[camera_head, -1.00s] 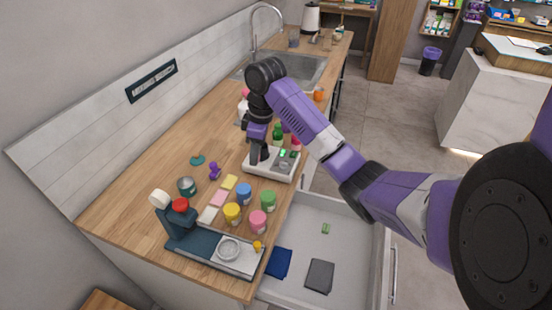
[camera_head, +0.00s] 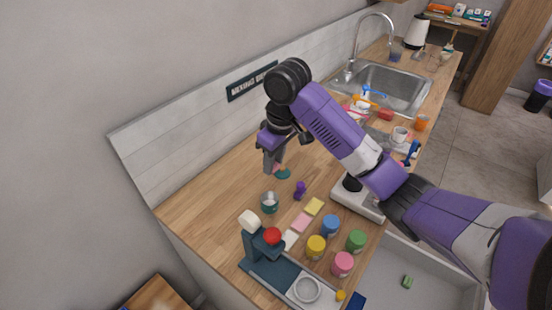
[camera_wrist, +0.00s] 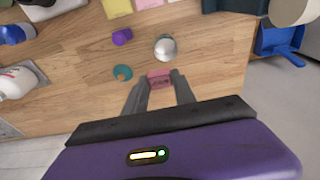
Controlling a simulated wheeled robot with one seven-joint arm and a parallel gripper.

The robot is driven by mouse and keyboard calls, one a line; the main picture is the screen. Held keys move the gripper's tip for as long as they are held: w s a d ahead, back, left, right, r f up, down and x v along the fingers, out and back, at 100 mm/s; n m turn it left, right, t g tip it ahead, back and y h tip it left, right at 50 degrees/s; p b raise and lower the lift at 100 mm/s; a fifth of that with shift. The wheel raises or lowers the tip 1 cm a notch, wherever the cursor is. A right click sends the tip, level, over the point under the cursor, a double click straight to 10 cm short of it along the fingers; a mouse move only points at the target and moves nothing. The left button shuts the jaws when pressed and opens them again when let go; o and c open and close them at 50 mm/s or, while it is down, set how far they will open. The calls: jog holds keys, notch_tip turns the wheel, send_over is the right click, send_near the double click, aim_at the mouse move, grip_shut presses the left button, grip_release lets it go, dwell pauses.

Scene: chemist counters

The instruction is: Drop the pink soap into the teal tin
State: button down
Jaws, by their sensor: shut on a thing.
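The pink soap (camera_wrist: 159,79) is held between the fingertips of my gripper (camera_wrist: 160,84) in the wrist view. In the head view my gripper (camera_head: 273,165) is over the wooden counter, near the wall, and only a sliver of pink shows at its tips. The teal tin (camera_head: 270,202) stands upright and open on the counter, nearer the front-left than my gripper. In the wrist view the tin (camera_wrist: 165,48) is just beyond the soap, with its pale inside showing. The soap is apart from the tin in that view.
A curved teal piece (camera_wrist: 122,73) and a purple object (camera_head: 300,190) lie near the tin. Bare counter lies left of the tin.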

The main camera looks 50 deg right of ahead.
aim_at(275, 171)
jog(key=shift+f+b, duration=0.95)
jog(key=shift+f, duration=2.05)
jog(key=c, duration=0.9)
grip_release()
jog(key=shift+c, duration=0.2)
jog(key=shift+r, duration=0.15)
jog(key=r, duration=0.5)
jog(key=s+r+p, duration=0.1)
jog(key=r, duration=0.1)
jog(key=shift+s+r, duration=0.1)
jog(key=shift+r, duration=0.15)
